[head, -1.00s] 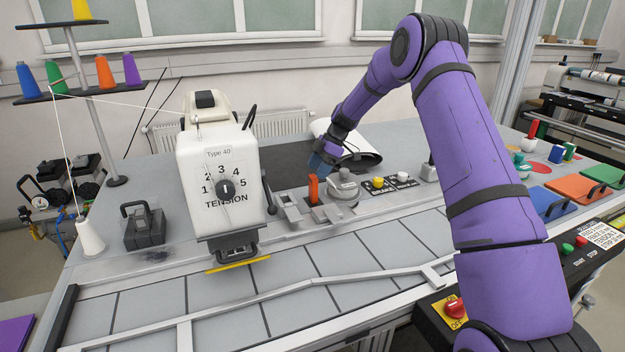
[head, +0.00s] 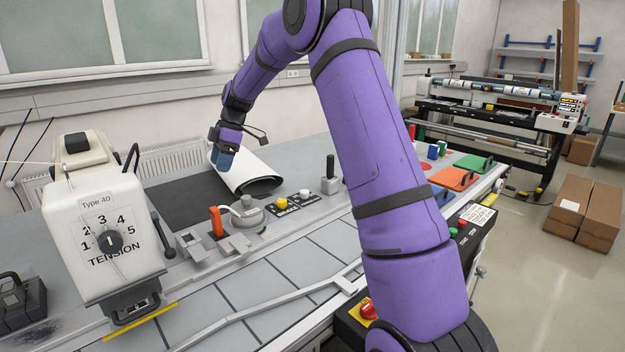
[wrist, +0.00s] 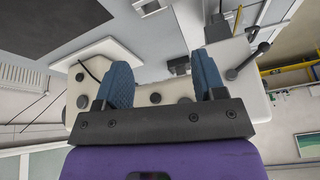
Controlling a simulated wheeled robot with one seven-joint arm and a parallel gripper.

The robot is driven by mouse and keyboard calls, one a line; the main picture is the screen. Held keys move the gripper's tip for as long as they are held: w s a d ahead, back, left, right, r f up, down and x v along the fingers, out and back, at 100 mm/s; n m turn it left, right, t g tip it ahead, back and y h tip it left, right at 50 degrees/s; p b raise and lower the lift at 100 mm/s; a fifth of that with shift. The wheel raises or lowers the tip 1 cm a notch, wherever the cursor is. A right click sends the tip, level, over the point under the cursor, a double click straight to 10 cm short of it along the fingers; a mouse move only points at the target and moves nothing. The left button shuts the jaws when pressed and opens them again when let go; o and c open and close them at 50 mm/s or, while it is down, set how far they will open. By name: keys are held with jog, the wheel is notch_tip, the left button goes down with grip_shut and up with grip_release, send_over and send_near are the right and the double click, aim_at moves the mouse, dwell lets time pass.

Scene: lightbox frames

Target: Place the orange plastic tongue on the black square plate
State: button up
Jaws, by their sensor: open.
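The orange plastic tongue (head: 216,221) stands upright in a grey metal fitting beside a round grey knob in the head view. The only large black flat square surface I see is the dark plate (head: 180,200) lying behind it on the table, partly under a curled white sheet. A dark flat surface (wrist: 60,22), probably the same plate, shows in the wrist view.
The cream tension machine (head: 105,235) stands left of the tongue. An orange handled plate (head: 455,178) lies farther right. A metal rail (head: 270,300) crosses the front panels.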

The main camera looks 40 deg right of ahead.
jog(key=s+a+r+m+t+h, duration=0.1)
jog(key=s+a+r+m+h, duration=0.2)
jog(key=s+r, duration=0.6)
jog(key=s+a+r+m+t, duration=0.15)
jog(key=s+r+m, duration=0.3)
jog(key=s, duration=0.85)
jog(key=s+f+m+t+h, duration=0.1)
jog(key=s+m, duration=0.7)
jog(key=s, duration=1.5)
jog(key=shift+a+f+t+h, duration=0.3)
jog(key=shift+a+f+t, duration=0.1)
jog(key=shift+f+t, duration=0.3)
